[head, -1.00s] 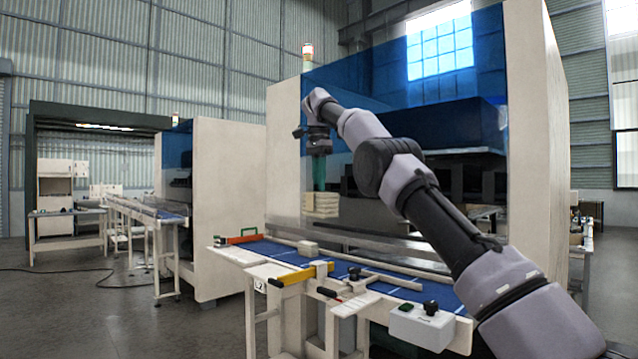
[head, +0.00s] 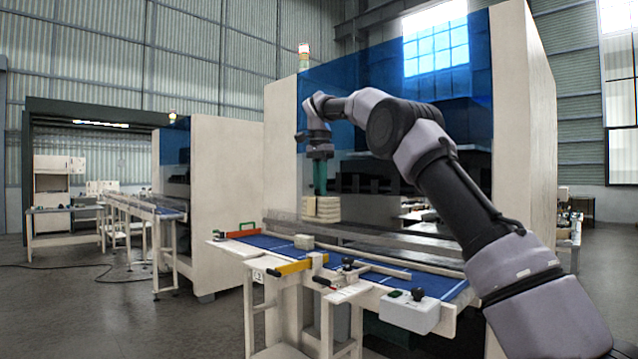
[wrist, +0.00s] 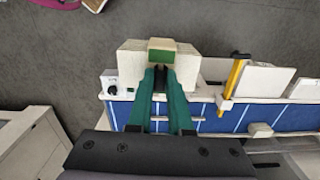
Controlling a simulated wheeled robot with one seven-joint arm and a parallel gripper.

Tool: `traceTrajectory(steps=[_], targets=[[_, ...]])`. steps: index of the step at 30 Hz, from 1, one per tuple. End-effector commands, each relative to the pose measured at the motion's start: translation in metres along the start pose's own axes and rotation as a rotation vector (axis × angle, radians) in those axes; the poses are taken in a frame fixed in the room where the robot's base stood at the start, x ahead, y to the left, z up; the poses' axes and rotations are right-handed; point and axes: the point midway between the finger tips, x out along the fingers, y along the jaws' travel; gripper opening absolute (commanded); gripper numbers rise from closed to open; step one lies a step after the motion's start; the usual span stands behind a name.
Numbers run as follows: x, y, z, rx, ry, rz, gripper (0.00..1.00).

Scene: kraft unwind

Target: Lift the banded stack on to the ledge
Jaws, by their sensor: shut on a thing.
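The banded stack (head: 322,208) is a cream block of layers, hanging upright under my gripper (head: 320,190) in the head view. My gripper's green fingers are shut on it. In the wrist view, the pale stack (wrist: 130,62) shows at the tips of the green fingers (wrist: 161,82), with a small tan and green patch at its middle. The stack appears in front of the tall cream machine, above the back of the blue-topped bench; its exact distance from them is unclear. I cannot tell for certain which surface is the ledge.
The blue-topped bench (head: 365,272) carries a small cream block (head: 303,242), a yellow bar (head: 295,267), an orange-handled tool (head: 242,230) and a white control box (head: 410,310). The machine's cream side panel (head: 282,150) stands behind. Floor at left is mostly clear.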

Motion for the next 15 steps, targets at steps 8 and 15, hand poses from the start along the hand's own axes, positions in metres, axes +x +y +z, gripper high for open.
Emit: traceTrajectory(steps=[8,15], targets=[[0.065,0.044,-0.015,-0.128,-0.005,0.007,0.00],[0.170,0.107,-0.038,-0.343,-0.007,0.007,0.00]])
